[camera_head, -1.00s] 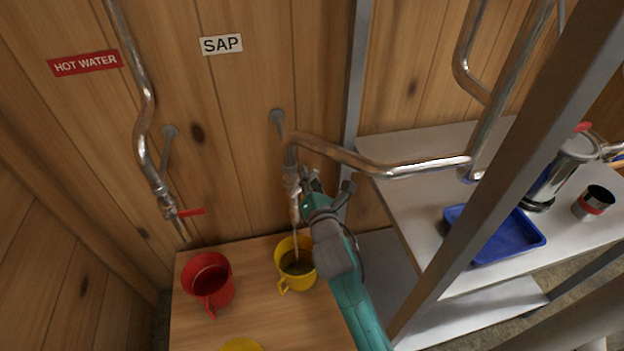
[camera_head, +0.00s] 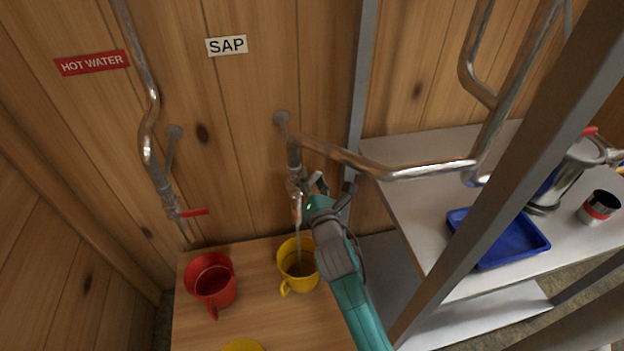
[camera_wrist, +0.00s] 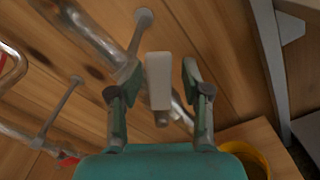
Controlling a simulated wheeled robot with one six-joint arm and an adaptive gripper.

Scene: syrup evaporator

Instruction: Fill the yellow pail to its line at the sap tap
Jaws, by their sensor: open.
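The sap tap (camera_head: 296,186) hangs on its pipe below the white SAP sign (camera_head: 227,45). A thin stream (camera_head: 299,235) runs from its spout into the yellow pail (camera_head: 287,277). The pail stands upright on the wooden bench under the spout, with liquid inside; its fill line cannot be made out. My gripper (camera_head: 318,183) is open beside the tap, to its right. In the wrist view, a pale grey lever-like piece (camera_wrist: 158,78) appears between my spread fingers (camera_wrist: 158,105); I cannot tell whether they touch it. The pail's rim shows at lower right there (camera_wrist: 250,143).
A red pail (camera_head: 211,283) stands left of the yellow one, near the hot water tap's red handle (camera_head: 194,212). Another yellow thing (camera_head: 241,345) shows at the bottom edge. A metal post (camera_head: 480,180) and a counter with a blue tray (camera_head: 497,238) are at right.

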